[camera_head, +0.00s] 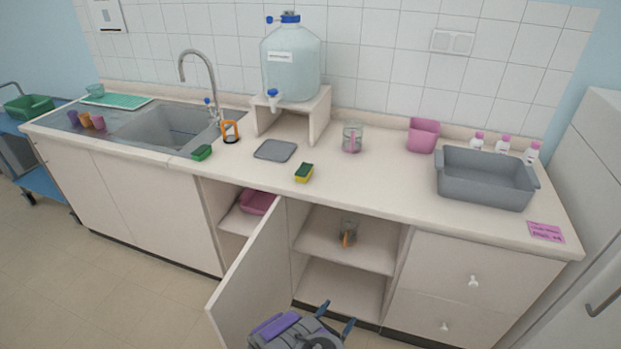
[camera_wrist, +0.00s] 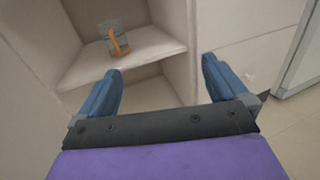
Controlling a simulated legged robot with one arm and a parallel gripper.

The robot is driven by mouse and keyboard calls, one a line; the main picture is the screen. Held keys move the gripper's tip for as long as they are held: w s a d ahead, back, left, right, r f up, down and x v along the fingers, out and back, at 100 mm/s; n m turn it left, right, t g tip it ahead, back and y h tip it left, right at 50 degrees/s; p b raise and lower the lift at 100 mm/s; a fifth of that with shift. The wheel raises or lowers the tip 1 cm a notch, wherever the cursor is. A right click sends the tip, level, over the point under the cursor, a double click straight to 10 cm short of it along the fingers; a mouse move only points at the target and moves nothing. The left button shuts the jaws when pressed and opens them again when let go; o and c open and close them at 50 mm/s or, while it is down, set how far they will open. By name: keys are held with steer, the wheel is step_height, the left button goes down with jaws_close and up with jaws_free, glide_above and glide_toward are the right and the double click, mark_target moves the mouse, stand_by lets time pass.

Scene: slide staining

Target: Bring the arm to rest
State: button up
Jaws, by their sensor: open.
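My gripper (camera_head: 337,316) is at the bottom of the head view, low in front of the open cabinet. Its two blue fingers stand wide apart with nothing between them. They also show in the wrist view (camera_wrist: 160,90), pointing toward the cabinet. A glass jar with an orange part (camera_head: 348,235) stands on the cabinet's middle shelf (camera_head: 318,250). In the wrist view the jar (camera_wrist: 114,40) is ahead and left of the fingers, apart from them.
The open cabinet door (camera_head: 250,270) stands just left of my gripper. Drawers (camera_head: 470,280) are to the right. The counter (camera_head: 370,185) above holds a grey basin (camera_head: 485,182), a sponge (camera_head: 304,172), a large water jug (camera_head: 290,62) and a sink (camera_head: 170,135).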

steer(key=w+d+r+m+g+h, duration=0.1)
steer(key=d+r+m+g+h, duration=0.3)
steer(key=r, duration=0.5)
steer(key=w+d+r+m+g+h, duration=0.1)
steer(key=d+r+m+g+h, duration=0.2)
steer(key=d+r, duration=0.45)
steer(key=s+d+r+m+g+y, duration=0.1)
steer(key=s+d+r+m+g, duration=0.2)
steer(key=s+r+m+g, duration=0.35)
steer(key=s+d+r+m+g, duration=0.3)
steer(key=r, duration=0.7)
steer(key=s+r+m+g+y, duration=0.2)
steer(key=s+r+m+y, duration=0.25)
steer(key=s, duration=0.35)
steer(key=s+r+m+g+y, duration=0.25)
steer(key=s+r, duration=0.25)
steer(key=s, duration=0.3)
steer(key=s+a+r+m+t+y, duration=0.2)
steer(key=s+a+y, duration=0.2)
steer(key=s+a, duration=0.2)
steer(key=s+a+r+m+t+y, duration=0.2)
steer(key=s+a+m+y, duration=0.1)
steer(key=s+a+y, duration=0.2)
steer(key=s+a, duration=0.1)
steer(key=s, duration=0.1)
steer(key=shift+s+a+y, duration=0.25)
steer(key=shift+s+y, duration=0.05)
steer(key=shift+s, duration=0.1)
